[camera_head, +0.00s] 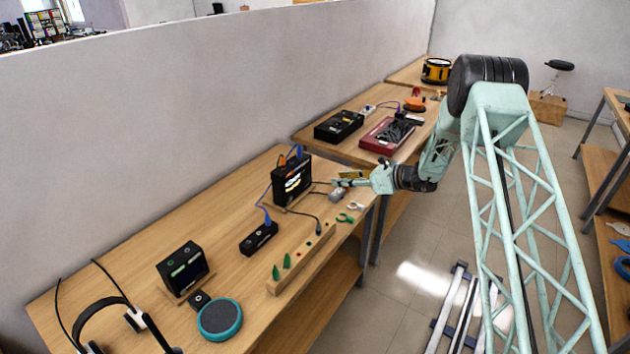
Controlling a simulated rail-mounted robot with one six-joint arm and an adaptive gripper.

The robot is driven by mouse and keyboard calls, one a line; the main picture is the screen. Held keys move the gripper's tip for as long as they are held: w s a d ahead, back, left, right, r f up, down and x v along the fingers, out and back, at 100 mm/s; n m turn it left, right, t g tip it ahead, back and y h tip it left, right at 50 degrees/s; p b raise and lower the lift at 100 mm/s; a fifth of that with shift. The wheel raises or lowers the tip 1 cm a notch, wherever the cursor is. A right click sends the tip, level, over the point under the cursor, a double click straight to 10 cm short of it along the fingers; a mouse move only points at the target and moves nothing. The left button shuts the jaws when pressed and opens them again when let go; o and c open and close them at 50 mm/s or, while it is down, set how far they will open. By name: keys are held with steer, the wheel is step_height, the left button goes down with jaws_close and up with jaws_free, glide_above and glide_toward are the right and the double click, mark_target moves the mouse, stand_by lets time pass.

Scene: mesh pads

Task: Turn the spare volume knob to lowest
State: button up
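My gripper (348,182) reaches in from the right over the right end of the near bench, beside a black boxy device with a lit screen (292,180). It is small here, and I cannot tell whether its fingers are open or shut. A small grey object (337,195) lies just below the fingers; I cannot tell whether they touch it. I cannot make out for certain which part is the spare volume knob. A small black block (199,299) sits on the bench in front of a second black device with a screen (182,269).
On the near bench (222,220) are a black box with a blue cable (259,238), a wooden rail with green pegs (301,258), a teal-rimmed disc (219,319) and headphones (108,310). Green-handled (345,218) and white-handled (356,206) tools lie below my gripper. A wall runs behind.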

mark_target(311, 180)
steer(key=shift+a, duration=0.1)
steer(key=shift+x, duration=6.8)
steer(key=shift+c, duration=0.5)
steer(key=c, duration=0.7)
